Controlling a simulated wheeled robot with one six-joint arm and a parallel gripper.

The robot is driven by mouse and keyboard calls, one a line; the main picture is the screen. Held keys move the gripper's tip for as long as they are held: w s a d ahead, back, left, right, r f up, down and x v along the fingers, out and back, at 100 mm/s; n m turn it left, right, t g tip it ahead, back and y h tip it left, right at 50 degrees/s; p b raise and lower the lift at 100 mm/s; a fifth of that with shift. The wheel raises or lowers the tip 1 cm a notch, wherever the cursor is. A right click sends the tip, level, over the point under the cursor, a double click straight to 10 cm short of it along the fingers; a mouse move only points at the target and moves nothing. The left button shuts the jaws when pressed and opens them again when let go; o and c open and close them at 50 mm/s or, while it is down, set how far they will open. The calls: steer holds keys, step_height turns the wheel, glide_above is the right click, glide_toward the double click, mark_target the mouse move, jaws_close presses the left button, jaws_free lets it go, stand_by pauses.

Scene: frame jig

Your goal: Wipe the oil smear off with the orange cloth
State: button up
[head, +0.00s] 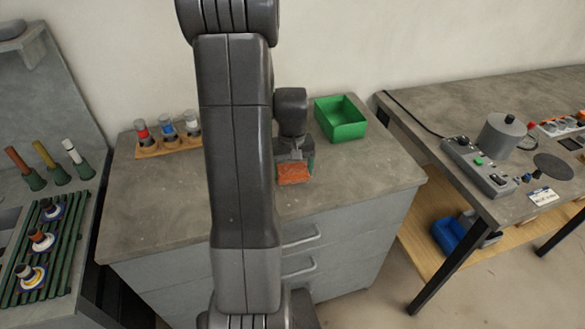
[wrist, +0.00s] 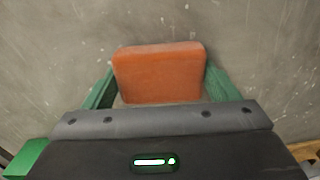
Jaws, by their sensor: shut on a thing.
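The orange cloth (wrist: 160,72) is a folded, block-like pad between the two green fingers of my gripper (wrist: 158,88) in the wrist view. My gripper is shut on it. In the head view the cloth (head: 294,172) is at or just above the grey top of the drawer cabinet, below my gripper (head: 296,163). I cannot tell whether it touches the surface. I cannot make out an oil smear in either view; my arm hides part of the cabinet top in the head view.
A green open bin (head: 341,119) stands behind and right of my gripper on the cabinet top (head: 370,175). A wooden rack (head: 168,146) with small jars stands at the back left. A bench (head: 480,100) with devices is at right. The cabinet top's front right is clear.

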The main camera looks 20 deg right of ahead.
steer(key=r, duration=0.1)
steer(key=s+r+p, duration=0.1)
steer(key=shift+r+p, duration=0.3)
steer(key=shift+r, duration=0.05)
steer(key=shift+r+p, duration=2)
steer(key=shift+r, duration=0.7)
